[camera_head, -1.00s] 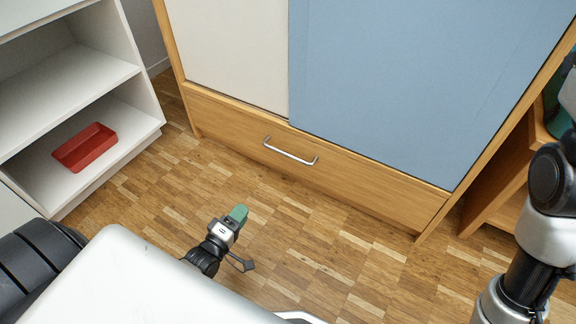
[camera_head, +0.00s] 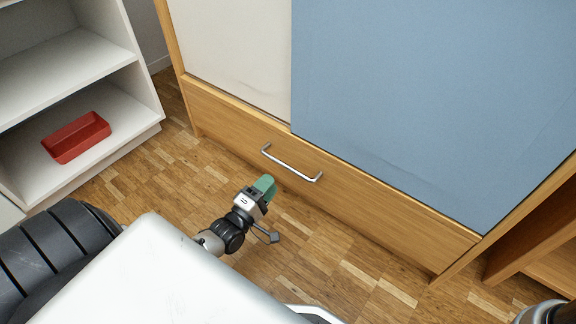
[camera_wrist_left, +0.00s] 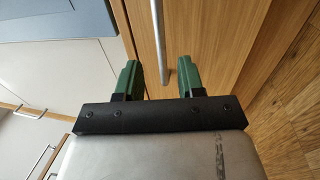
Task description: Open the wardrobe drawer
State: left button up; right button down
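The wardrobe drawer (camera_head: 375,205) is a wide wooden front at the bottom of the wardrobe and looks closed. Its silver bar handle (camera_head: 291,163) sits on the left half of the front. My left gripper (camera_head: 265,187) is just in front of and below the handle in the head view. In the left wrist view my left gripper (camera_wrist_left: 160,78) has its two green fingers apart, with nothing held. The handle (camera_wrist_left: 159,40) shows there as a bar between and beyond the fingertips. My right gripper is not in view.
The wardrobe has a white door (camera_head: 235,50) and a blue door (camera_head: 420,90) above the drawer. A white shelf unit (camera_head: 75,60) with a red tray (camera_head: 77,137) stands at left. A wooden shelf (camera_head: 540,240) stands at right. Parquet floor (camera_head: 345,265) in front is clear.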

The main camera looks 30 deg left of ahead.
aim_at(285, 164)
pick_arm(q)
jog(key=b+x, duration=0.3)
jog(key=x, duration=0.4)
jog(key=shift+f, duration=0.15)
jog(key=shift+w+r, duration=0.2)
jog(key=shift+w, duration=0.2)
jog(key=shift+c, duration=0.3)
grip_shut()
